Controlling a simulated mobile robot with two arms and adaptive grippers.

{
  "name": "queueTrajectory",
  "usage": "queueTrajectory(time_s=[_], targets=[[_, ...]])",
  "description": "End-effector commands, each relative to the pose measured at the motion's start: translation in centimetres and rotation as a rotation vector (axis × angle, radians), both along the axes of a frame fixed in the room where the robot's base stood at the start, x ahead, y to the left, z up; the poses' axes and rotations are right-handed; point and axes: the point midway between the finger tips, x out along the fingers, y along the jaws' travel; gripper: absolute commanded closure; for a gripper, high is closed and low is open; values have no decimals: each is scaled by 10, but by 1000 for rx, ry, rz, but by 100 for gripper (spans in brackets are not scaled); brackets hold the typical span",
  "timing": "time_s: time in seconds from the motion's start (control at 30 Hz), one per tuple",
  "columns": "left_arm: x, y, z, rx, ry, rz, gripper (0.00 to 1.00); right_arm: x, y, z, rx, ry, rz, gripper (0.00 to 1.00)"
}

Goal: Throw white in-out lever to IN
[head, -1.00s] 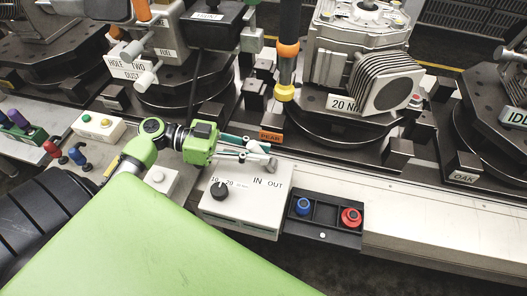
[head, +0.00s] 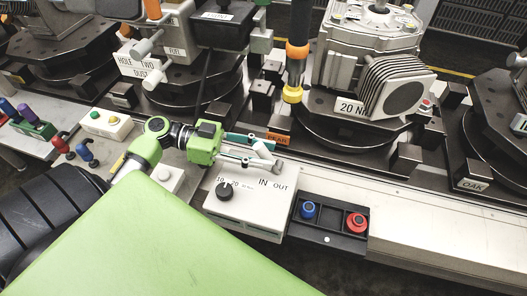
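A white control box (head: 248,215) carries the printed words IN and OUT on its top, with OUT to the right of IN. The white in-out lever (head: 262,149) shows as a short tilted white handle just behind these words. Its base is hidden by my gripper. My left gripper (head: 268,153) reaches in from the left above the back of the box. Its fingers are spread, one behind the lever and one in front of it, and contact cannot be told. My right gripper is not in view.
A black knob (head: 224,191) sits on the box. A dark tray (head: 330,217) with a blue button (head: 308,210) and a red button (head: 356,222) stands to the right. A machine housing (head: 372,60) on a round dark base stands behind. The pale rail to the right is clear.

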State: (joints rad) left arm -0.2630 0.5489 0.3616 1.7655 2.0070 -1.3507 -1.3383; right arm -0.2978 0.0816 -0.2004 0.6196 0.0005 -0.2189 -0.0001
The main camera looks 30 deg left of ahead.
Motion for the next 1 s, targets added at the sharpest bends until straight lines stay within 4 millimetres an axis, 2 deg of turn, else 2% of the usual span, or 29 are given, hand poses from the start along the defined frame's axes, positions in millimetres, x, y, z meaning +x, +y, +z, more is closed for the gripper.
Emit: queueTrajectory(time_s=[0.4,0.53,0.7,1.0], targets=[[-33,74,10,-1,2,4,64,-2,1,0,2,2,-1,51],[-41,92,13,1,1,4,64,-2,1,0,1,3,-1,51],[-47,103,15,-1,0,3,64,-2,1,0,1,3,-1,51],[-48,104,16,-1,-1,2,64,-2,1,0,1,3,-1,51]])
